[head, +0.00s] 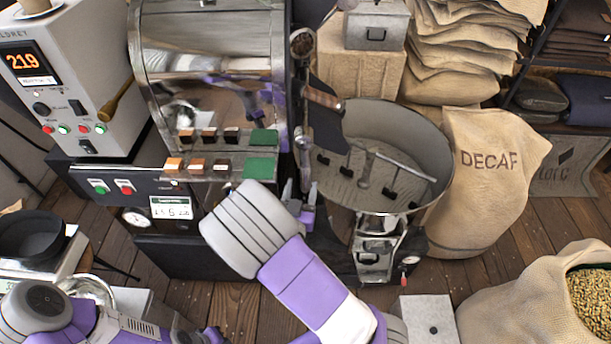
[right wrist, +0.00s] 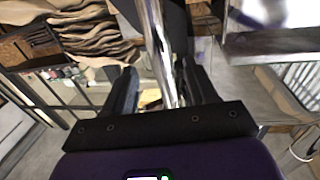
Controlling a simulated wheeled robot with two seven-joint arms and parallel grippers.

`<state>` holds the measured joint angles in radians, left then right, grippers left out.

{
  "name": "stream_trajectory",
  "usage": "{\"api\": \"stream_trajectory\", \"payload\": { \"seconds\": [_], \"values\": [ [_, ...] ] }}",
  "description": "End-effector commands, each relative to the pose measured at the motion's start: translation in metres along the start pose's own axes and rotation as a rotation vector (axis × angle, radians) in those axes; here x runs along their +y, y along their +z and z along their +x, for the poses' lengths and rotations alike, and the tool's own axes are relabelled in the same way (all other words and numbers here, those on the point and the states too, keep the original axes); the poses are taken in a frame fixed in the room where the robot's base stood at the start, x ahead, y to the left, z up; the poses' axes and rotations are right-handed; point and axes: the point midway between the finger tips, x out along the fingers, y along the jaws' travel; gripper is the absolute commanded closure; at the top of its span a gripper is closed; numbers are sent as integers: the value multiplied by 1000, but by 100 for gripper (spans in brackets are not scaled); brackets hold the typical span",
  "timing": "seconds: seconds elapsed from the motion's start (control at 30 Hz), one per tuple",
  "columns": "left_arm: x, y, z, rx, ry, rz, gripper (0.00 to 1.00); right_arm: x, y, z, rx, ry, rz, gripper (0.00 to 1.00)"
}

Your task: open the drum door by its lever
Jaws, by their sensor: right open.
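My right gripper (head: 301,190) is open, its two fingers pointing up at the front of the roaster (head: 208,45). In the right wrist view, a shiny metal rod (right wrist: 158,50) runs lengthwise between the open fingers (right wrist: 158,85); I cannot tell whether they touch it. In the head view, an upright metal piece (head: 304,135) stands just above the fingertips. A lever with a brown wooden grip (head: 323,98) sticks out beside it, next to a dark plate (head: 338,122). I cannot make out the drum door's edges. My left gripper is out of view.
The round cooling tray (head: 432,150) with stirring arms is right of my gripper. A shelf with several small sample blocks (head: 215,165) is to its left. A DECAF sack (head: 480,205) stands at right. An open bean sack (head: 520,300) is lower right.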

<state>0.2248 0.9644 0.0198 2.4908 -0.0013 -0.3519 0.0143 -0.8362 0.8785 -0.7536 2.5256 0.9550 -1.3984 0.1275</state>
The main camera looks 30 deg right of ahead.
Motion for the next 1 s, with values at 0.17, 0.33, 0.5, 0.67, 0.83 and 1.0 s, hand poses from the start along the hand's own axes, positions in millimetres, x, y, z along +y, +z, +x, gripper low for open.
{"api": "stream_trajectory", "payload": {
  "seconds": [0.17,0.33,0.5,0.67,0.83,1.0],
  "values": [
    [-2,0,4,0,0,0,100,0,1,30,0,2,2,43],
    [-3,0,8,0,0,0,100,0,1,53,-2,1,0,43],
    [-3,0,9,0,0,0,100,0,1,64,-4,-2,-2,43],
    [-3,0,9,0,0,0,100,0,1,65,-5,-3,-2,43],
    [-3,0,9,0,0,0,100,0,1,65,-5,-3,-2,54],
    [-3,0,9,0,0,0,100,0,1,65,-5,-3,-2,80]
  ]
}}
